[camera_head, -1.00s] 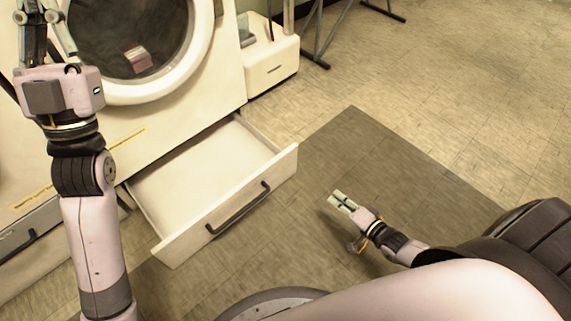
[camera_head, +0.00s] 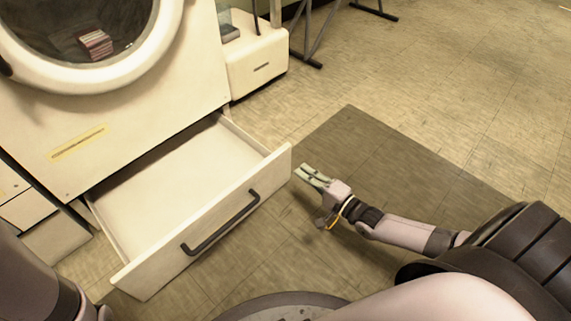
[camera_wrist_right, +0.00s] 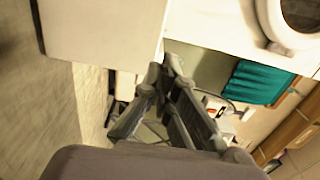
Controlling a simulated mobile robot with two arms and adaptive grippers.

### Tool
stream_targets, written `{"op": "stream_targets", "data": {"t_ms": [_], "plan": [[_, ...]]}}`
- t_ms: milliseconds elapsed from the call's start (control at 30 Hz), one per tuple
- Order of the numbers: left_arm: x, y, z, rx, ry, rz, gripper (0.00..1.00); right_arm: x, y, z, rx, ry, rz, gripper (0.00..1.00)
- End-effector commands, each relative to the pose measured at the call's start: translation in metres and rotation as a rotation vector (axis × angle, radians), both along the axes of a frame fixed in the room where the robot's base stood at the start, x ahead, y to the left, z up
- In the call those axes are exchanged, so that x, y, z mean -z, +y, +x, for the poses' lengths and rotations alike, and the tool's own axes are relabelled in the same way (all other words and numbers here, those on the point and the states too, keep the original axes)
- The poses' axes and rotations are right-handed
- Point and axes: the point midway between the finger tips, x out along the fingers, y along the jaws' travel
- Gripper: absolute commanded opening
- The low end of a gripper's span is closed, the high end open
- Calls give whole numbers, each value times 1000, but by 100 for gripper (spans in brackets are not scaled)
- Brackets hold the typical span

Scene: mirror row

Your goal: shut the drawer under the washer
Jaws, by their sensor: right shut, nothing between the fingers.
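The drawer (camera_head: 205,220) under the washer (camera_head: 140,120) is pulled well out, and its inside looks empty. Its front panel carries a dark bar handle (camera_head: 222,222). The washer has a round door (camera_head: 170,45) above the drawer. My right gripper (camera_head: 306,173) is shut and empty, low over the mat, just right of the drawer front's right end and apparently apart from it. In the right wrist view my right gripper's fingers (camera_wrist_right: 165,85) show close to a pale panel. My left gripper is not in view; only part of my left arm shows at the lower left.
A dark mat (camera_head: 400,190) lies on the tiled floor right of the drawer. A small white cabinet (camera_head: 258,62) stands beside the washer, with dark metal legs (camera_head: 318,35) near it. Another drawer unit (camera_head: 45,225) is at the left. The floor at the right is open.

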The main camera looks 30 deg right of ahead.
Motion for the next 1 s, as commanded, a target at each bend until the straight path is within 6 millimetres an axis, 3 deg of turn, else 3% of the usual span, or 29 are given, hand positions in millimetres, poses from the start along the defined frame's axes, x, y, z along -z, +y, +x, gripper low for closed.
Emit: {"op": "stream_targets", "data": {"t_ms": [33,200,400,1000], "plan": [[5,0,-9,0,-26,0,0,4,4,13,0,-6,3,0],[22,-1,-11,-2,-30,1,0,5,14,44,1,-4,1,0],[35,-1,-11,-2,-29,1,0,2,22,66,1,-2,1,0],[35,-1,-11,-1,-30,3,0,-1,27,72,1,1,1,0]]}}
